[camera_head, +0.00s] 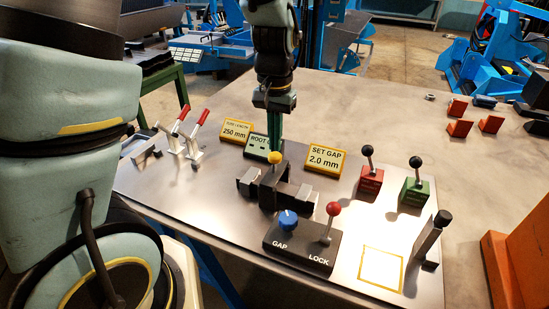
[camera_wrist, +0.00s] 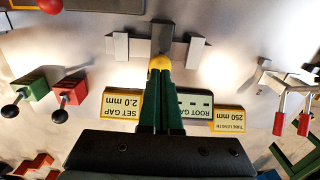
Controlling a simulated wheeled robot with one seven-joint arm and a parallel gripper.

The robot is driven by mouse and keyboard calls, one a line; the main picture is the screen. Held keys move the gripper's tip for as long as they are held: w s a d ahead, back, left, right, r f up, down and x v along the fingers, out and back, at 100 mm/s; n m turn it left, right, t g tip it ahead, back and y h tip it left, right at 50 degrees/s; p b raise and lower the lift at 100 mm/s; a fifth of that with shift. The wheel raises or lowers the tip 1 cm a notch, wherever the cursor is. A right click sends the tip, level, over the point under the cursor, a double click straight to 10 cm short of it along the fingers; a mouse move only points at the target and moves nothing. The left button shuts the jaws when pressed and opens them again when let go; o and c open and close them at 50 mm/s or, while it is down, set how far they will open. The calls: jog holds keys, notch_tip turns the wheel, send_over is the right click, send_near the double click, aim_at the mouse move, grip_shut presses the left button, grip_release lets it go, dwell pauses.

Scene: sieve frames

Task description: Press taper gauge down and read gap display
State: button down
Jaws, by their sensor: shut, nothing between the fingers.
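The taper gauge shows as a yellow ball knob (camera_head: 273,158) at the dark fixture (camera_head: 302,195) with grey blocks; its lower part is hidden. My gripper (camera_head: 275,149) has its green fingers together, pointing down, with the tips at the knob. In the wrist view the knob (camera_wrist: 160,62) sits right at the tips of my gripper (camera_wrist: 160,73); whether they touch I cannot tell. The root gap display (camera_head: 259,153) stands behind the knob, partly hidden by my fingers. In the wrist view the display (camera_wrist: 196,101) shows dashes and no number.
A SET GAP 2.0 mm sign (camera_head: 324,158) and a 250 mm sign (camera_head: 236,131) flank the display. A control box (camera_head: 302,246) with blue GAP knob and red LOCK lever stands in front. Red and green lever boxes (camera_head: 415,193) are right, red-handled clamps (camera_head: 193,147) left.

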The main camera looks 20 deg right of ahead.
aim_at(275, 155)
jog(key=shift+f+b, duration=1.05)
jog(key=shift+f, duration=0.55)
dwell(0.4)
notch_tip(275, 155, up, 7)
jog(key=p, duration=0.6)
jog(key=shift+r, duration=0.15)
jog(key=w+a+r+n+t, duration=0.1)
jog(key=a+n, duration=0.6)
jog(key=a, duration=1.8)
jog(key=shift+a+r+t, duration=0.2)
jog(key=shift+r+t, duration=0.1)
jog(key=shift+r, duration=0.4)
jog(key=shift+w, duration=0.15)
